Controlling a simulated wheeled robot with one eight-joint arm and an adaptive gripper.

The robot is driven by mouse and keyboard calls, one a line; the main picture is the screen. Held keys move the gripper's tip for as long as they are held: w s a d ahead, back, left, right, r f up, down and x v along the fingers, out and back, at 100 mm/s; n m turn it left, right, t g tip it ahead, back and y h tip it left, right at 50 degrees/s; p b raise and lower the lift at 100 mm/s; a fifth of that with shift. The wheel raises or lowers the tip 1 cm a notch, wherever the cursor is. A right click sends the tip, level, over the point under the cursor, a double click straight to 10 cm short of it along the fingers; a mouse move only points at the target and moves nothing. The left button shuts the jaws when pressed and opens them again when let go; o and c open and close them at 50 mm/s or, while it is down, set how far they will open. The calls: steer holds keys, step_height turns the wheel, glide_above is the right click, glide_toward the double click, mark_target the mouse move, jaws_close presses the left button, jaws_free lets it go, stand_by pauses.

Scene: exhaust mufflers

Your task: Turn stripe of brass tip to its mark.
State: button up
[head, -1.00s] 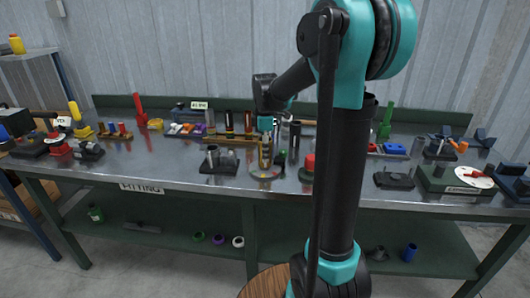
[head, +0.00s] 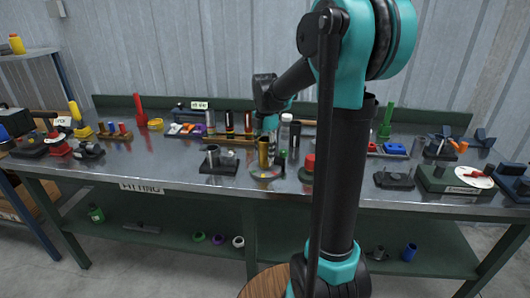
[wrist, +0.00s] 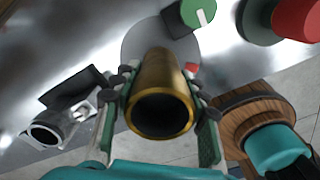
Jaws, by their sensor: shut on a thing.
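The brass tip (head: 263,152) is an upright tube standing on a pale round disc (head: 265,174) on the bench. In the wrist view the brass tip (wrist: 160,95) shows its open dark mouth towards me. My gripper (wrist: 161,110) is shut on it, with one finger on each side. A small red patch (wrist: 191,68) shows beside the tip near the right finger; I cannot tell whether it is the mark. The pale disc (wrist: 160,38) shows behind the tip. The stripe cannot be made out.
A dark block with upright metal posts (head: 218,160) stands left of the tip. A green knob with a white line (wrist: 198,13) and a red-topped round piece (wrist: 297,18) stand close by. Several tubes and fittings line the back of the bench.

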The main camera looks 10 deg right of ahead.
stand_by(0.3)
steer(key=o, duration=1.3)
steer(key=shift+o, duration=0.2)
steer(key=shift+r, duration=0.1)
